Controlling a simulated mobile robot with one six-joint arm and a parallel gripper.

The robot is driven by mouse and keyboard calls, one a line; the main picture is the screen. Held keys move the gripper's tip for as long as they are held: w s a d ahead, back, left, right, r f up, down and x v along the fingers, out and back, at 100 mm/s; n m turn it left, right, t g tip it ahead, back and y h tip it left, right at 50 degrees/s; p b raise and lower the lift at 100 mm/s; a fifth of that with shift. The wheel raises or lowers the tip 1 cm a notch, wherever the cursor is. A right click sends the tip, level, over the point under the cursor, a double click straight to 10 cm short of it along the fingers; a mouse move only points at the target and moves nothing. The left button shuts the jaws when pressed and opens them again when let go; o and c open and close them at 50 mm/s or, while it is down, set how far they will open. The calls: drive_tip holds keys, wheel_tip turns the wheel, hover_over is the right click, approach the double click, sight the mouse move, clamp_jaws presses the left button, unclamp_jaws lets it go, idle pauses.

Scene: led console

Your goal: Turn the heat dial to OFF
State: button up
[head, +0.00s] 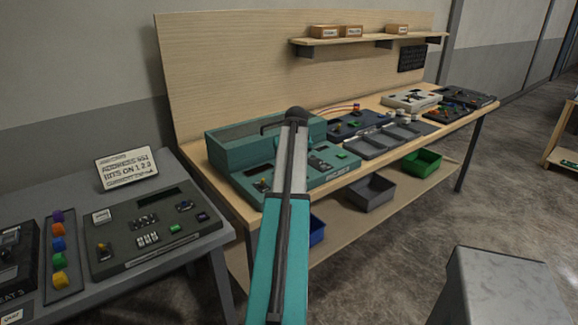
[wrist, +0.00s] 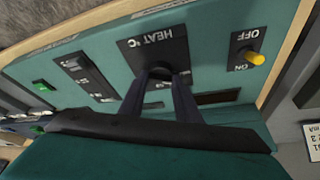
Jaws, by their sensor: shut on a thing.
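The teal console (head: 325,178) stands on the wooden bench in the head view, partly hidden behind my arm. In the wrist view its black panel (wrist: 135,50) reads "HEAT °C". The dark heat dial (wrist: 180,69) sits on this panel, and its pointer and most of its scale are hidden by my fingers. My gripper (wrist: 167,76) is shut on the heat dial, one finger on each side. In the head view the gripper and the dial are hidden behind my arm.
A yellow toggle switch (wrist: 256,58) marked OFF and ON is right of the dial in the wrist view. A dark bar (wrist: 160,132) runs along the console's raised part close to my fingers. A green button (wrist: 41,85) is at the left. A grey console (head: 145,235) stands on the nearer table.

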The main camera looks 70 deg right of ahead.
drive_tip(key=shift+n, duration=0.3)
drive_tip(key=o, duration=1)
drive_tip(key=shift+o, duration=0.2)
drive_tip(key=b+v, duration=0.2)
drive_tip(key=v, duration=1.1)
drive_tip(key=shift+s+r, duration=0.15)
drive_tip(key=shift+r, duration=0.2)
